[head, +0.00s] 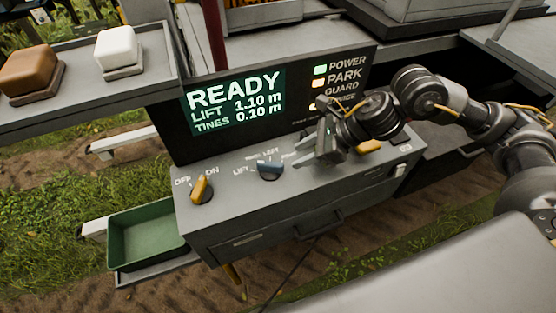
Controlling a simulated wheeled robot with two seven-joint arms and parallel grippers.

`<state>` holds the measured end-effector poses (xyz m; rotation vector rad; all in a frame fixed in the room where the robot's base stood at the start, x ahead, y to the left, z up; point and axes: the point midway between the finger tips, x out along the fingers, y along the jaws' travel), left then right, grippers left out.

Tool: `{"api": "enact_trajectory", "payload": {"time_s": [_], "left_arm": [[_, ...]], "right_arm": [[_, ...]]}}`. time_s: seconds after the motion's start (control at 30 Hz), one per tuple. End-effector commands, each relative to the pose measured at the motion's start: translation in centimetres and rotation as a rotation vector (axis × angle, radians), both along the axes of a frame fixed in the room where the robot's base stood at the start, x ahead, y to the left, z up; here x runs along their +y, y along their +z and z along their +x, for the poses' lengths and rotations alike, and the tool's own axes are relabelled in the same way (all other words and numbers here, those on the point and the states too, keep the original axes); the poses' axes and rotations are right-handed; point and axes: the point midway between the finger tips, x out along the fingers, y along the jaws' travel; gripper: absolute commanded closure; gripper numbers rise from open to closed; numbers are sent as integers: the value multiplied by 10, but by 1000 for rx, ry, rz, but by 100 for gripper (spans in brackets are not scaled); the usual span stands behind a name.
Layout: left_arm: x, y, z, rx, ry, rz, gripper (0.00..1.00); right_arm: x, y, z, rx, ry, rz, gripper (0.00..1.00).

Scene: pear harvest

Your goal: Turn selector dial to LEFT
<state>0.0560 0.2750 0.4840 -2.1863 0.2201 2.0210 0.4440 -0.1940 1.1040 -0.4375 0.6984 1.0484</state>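The selector dial (270,169) is a dark blue knob on the sloped grey control panel (225,215). Printed labels sit around it; LIFT at its left and LEFT above it can be read, others are small or partly covered. I cannot tell for sure which label the knob points to. My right gripper (318,148) is above the panel just right of the dial, apart from it. Its fingers are seen at an angle and I cannot tell how far apart they are. My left gripper is not in view.
A yellow OFF/ON knob (200,189) stands left of the dial, and another yellow control (368,146) lies behind my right wrist. The display (237,102) reads READY, LIFT 1.10 m, TINES 0.10 m. A green tray (147,236) sits at the lower left.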

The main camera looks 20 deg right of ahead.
Motion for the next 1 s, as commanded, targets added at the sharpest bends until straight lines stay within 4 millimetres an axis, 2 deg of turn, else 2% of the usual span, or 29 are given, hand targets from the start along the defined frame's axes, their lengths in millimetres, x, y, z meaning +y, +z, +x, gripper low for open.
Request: {"api": "enact_trajectory", "payload": {"time_s": [0.2,0.4,0.6,0.87,1.0], "left_arm": [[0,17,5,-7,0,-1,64],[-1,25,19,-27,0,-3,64],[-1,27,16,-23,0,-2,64],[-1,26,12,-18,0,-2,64],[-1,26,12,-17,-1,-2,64]], "right_arm": [[29,-27,13,6,1,3,60],[47,-49,23,4,1,2,60],[54,-58,26,1,1,2,60],[54,-59,27,1,1,2,60],[54,-59,27,1,1,2,78]]}}
